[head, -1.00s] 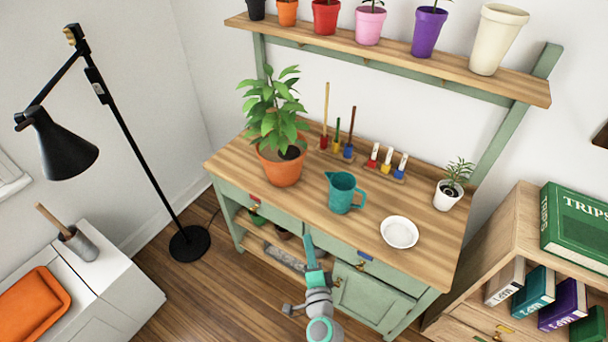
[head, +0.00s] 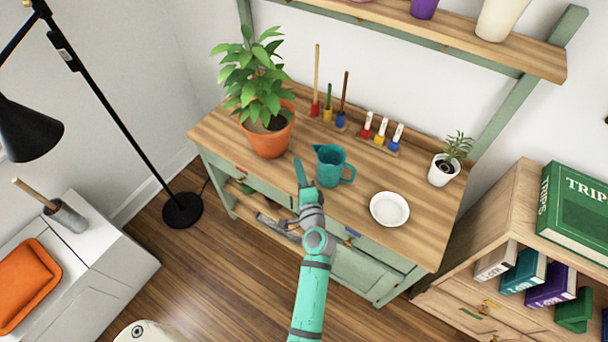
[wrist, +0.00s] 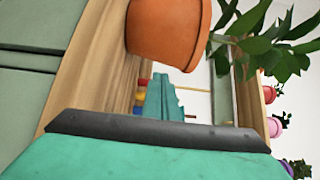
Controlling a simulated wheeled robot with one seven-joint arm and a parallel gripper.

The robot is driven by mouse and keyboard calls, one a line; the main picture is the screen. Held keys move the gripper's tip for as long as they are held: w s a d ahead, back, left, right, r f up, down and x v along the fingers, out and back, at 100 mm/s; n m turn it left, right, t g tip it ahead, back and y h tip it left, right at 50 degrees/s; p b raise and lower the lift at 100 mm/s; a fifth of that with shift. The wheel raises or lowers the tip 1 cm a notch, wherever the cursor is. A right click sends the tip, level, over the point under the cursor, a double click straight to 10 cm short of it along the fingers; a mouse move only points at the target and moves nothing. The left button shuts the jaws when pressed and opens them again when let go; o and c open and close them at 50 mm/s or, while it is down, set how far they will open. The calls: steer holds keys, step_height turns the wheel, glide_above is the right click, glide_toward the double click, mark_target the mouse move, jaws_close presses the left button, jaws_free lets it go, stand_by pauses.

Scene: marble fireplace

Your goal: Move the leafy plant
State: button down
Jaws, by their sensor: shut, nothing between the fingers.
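The leafy plant (head: 255,85) stands upright in an orange pot (head: 268,140) at the left end of the wooden bench top. My gripper (head: 299,170) is shut and empty at the front edge of the bench, just right of and in front of the pot, apart from it as far as I can tell. In the wrist view, turned sideways, the pot (wrist: 168,30) fills the top middle and its leaves (wrist: 265,45) spread to the right. My teal fingers (wrist: 162,97) show below the pot there.
A teal jug (head: 329,166) stands close to the right of my gripper. A shelf (head: 440,30) of pots runs above.

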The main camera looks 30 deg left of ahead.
mark_target(284, 142)
steer(key=x, duration=0.5)
steer(key=shift+s+a, duration=0.25)
steer(key=shift+a, duration=0.3)
steer(key=shift+w+a, duration=0.15)
steer(key=shift+a, duration=0.8)
